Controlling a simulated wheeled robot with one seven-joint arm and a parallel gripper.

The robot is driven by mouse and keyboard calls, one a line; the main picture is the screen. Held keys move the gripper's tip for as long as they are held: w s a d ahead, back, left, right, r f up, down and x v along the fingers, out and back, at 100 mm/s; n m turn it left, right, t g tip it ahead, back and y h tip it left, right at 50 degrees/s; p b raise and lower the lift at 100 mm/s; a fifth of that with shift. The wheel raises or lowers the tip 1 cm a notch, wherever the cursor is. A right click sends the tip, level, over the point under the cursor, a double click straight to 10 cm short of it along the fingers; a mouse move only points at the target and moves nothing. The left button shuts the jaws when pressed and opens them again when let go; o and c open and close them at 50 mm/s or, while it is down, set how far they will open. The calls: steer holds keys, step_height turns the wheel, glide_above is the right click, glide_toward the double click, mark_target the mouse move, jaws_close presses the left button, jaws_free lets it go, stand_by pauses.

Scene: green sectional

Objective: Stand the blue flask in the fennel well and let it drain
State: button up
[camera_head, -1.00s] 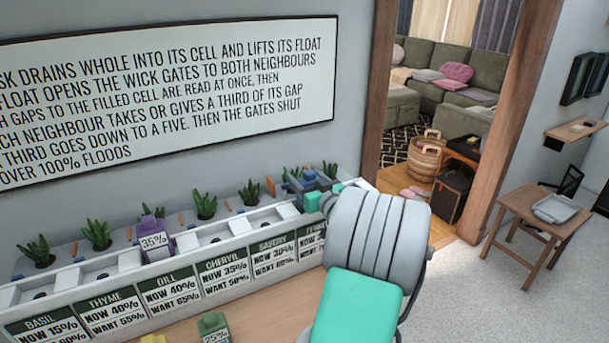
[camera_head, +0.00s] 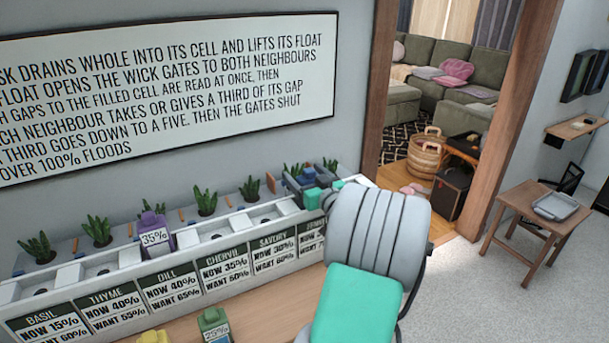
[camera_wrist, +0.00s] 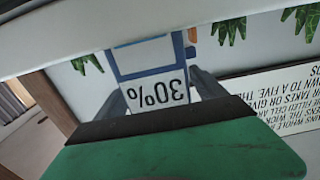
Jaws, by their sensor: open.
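The blue flask (camera_wrist: 157,73), with a label reading 30% upside down, shows in the wrist view between the two dark fingers of my gripper (camera_wrist: 160,98). The fingers stand open on either side of it; I cannot tell whether either touches it. In the head view my gripper (camera_head: 322,192) is at the right end of the white planter, by the fennel cell, whose label (camera_head: 313,236) is partly covered by my arm. Bluish parts show behind my gripper there. The flask's base and its seating in the well are hidden.
A purple 35% flask (camera_head: 155,236) stands in the planter above the dill panel (camera_head: 171,287). A green 25% flask (camera_head: 213,325) and a yellow flask (camera_head: 153,337) stand in front. Potted plants line the back. A wall sign (camera_head: 165,95) hangs above; a doorway is at right.

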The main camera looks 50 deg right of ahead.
steer(key=b+v, duration=0.3)
steer(key=v, duration=0.9)
steer(key=shift+b, duration=0.4)
